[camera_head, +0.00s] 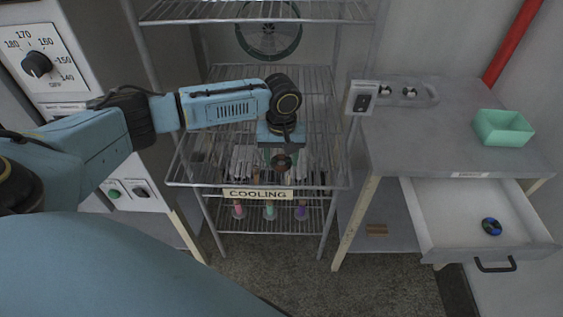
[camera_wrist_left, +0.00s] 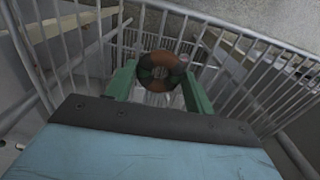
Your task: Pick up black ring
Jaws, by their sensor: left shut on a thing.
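My left gripper (camera_head: 281,151) hangs over the middle of the wire rack, behind the COOLING sign. It is shut on a dark ring (camera_head: 281,161). In the left wrist view the ring (camera_wrist_left: 160,57) sits between the tips of the green fingers and shows brown and dark green patches. A second dark ring (camera_head: 491,226), with blue and green patches, lies in the open drawer. My right gripper is not in view.
The wire rack (camera_head: 178,184) has several shelves; bottles stand on a lower one. The open drawer (camera_head: 430,238) juts from the grey table (camera_head: 455,150) at right. A green bin (camera_head: 503,128) stands on the table. A dial panel (camera_head: 45,60) is at left.

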